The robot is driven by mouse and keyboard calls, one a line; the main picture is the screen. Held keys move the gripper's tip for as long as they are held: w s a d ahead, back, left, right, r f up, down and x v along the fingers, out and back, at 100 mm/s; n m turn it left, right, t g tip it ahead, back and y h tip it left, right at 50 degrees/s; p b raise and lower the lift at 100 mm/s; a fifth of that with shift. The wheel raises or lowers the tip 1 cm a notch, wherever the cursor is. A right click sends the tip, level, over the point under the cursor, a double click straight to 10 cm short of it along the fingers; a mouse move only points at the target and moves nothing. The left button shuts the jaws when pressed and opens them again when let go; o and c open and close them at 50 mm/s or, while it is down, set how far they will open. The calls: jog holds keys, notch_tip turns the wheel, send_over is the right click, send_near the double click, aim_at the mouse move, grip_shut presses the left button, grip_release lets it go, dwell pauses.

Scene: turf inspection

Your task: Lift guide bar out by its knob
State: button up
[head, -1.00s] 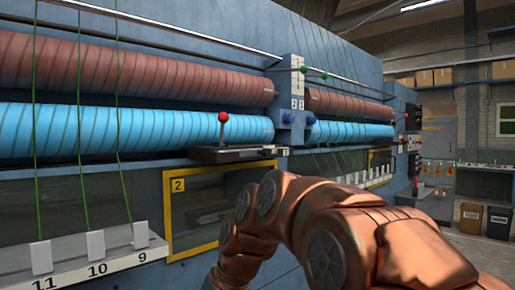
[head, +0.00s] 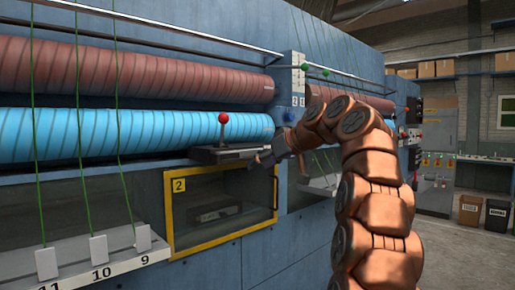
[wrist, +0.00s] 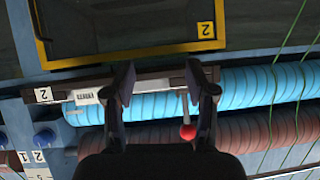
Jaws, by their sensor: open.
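The red ball knob (head: 223,118) stands upright on a thin stem above the dark guide bar (head: 213,156), which lies on a ledge below the blue roller. My gripper (head: 263,157) is at the bar's right end in the head view, right of the knob and lower than it. In the wrist view, which looks upside down, my open gripper (wrist: 160,84) has its two dark fingers apart with nothing held. The knob (wrist: 187,131) shows between the fingers, close to the right one. The guide bar (wrist: 150,86) runs across behind the fingertips.
A blue spiral roller (head: 160,134) and a red-brown roller (head: 150,75) run above the bar. A yellow-framed window (head: 222,248) marked 2 is below. Green threads (head: 81,160) rise from numbered white tabs (head: 100,249) at left.

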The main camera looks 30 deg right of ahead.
jog(key=s+d+r+n+t+h, duration=0.1)
jog(key=d+r+t+h, duration=0.1)
jog(key=d+r, duration=0.4)
jog(key=d+p+x, duration=0.1)
jog(key=p+x, duration=0.1)
jog(key=x, duration=0.5)
jog(key=shift+f, duration=0.3)
jog(key=shift+c, duration=0.2)
jog(key=shift+w, duration=0.1)
grip_shut()
